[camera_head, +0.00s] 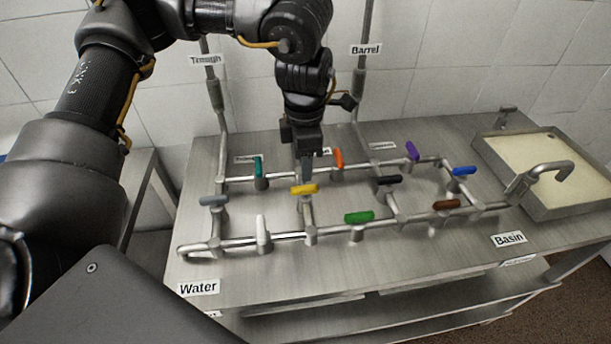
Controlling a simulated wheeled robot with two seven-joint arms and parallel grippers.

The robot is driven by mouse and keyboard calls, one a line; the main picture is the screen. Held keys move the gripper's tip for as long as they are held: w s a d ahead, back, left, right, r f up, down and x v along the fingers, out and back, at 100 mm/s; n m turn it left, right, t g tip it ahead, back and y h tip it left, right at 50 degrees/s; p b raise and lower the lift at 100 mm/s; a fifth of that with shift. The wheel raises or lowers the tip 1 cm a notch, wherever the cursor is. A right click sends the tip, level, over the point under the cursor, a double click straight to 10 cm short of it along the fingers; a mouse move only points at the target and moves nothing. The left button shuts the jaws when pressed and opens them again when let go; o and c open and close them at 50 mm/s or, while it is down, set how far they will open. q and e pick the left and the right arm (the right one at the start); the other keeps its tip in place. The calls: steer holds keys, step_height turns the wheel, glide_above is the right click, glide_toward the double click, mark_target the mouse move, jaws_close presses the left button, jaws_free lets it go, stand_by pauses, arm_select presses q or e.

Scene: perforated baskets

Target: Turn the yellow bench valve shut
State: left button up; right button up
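The yellow bench valve (304,189) is on a short pipe that runs front to back between the rear and front pipe lines. Its handle lies roughly left to right, across that short pipe. My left gripper (307,178) points down right above and behind the yellow handle, its tip close to it. I cannot tell whether it touches the handle. The fingers show as one narrow dark shape, so their opening is hidden. My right gripper is not in view.
Nearby handles are teal (259,166), orange (338,158), grey (214,200), white (262,231), green (359,217) and black (387,180). Purple (412,150), blue (464,170) and brown (446,204) handles stand farther right. A basin (566,207) with a tap is at the right.

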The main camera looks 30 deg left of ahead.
mark_target(305, 186)
arm_select(q)
steer(key=shift+r, duration=2.2)
